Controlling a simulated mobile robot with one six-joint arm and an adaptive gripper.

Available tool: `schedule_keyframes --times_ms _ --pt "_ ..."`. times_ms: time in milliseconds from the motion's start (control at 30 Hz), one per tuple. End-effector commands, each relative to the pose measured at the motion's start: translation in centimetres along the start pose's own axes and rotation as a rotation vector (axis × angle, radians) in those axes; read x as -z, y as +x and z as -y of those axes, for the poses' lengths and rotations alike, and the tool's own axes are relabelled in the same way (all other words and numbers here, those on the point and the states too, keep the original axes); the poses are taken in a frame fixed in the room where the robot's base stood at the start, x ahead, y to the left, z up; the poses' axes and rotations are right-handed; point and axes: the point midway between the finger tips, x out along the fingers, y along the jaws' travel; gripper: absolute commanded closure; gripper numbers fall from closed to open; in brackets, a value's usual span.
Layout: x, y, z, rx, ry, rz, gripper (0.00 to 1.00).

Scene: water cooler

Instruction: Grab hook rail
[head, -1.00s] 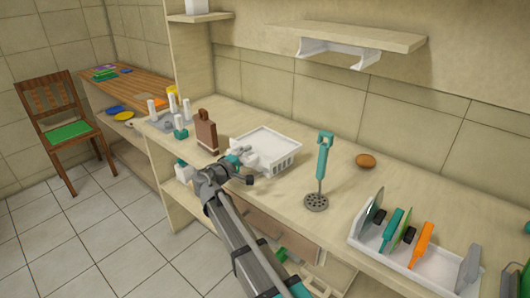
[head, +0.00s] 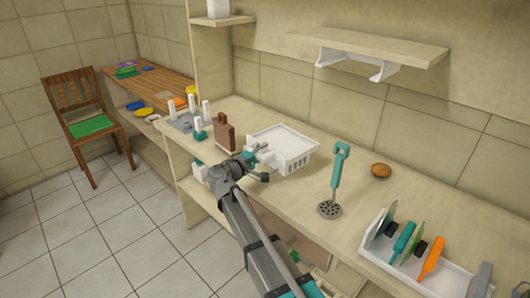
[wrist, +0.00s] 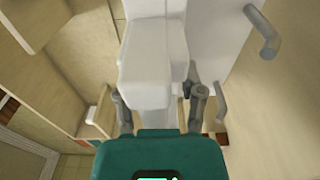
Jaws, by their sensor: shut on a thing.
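My gripper (head: 256,164) is at the front edge of the counter, just left of the white basket. In the wrist view its two fingers (wrist: 162,105) stand on either side of a white blocky piece and are shut on it. This piece seems to be the hook rail (wrist: 153,55); its white body stretches away from the fingers.
The white basket (head: 292,165) stands close beside the gripper. A brown board (head: 225,136) and a grey stand with white pegs (head: 188,123) are left of it. A teal masher (head: 336,180) and a white rack (head: 448,278) are to the right. A wall shelf (head: 385,46) is above.

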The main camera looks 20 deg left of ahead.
Motion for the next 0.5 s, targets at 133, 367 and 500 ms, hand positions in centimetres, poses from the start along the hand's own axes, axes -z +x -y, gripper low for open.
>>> schedule_keyframes --times_ms 133,367,500 --pt "-0.8 -1.5 -2.5 -0.001 0.0 -0.002 1.0" --pt "-1.8 -3.6 -5.2 -0.001 0.0 -0.001 1.0" --pt "-2.9 -5.8 -6.6 -0.001 0.0 -0.003 1.0"
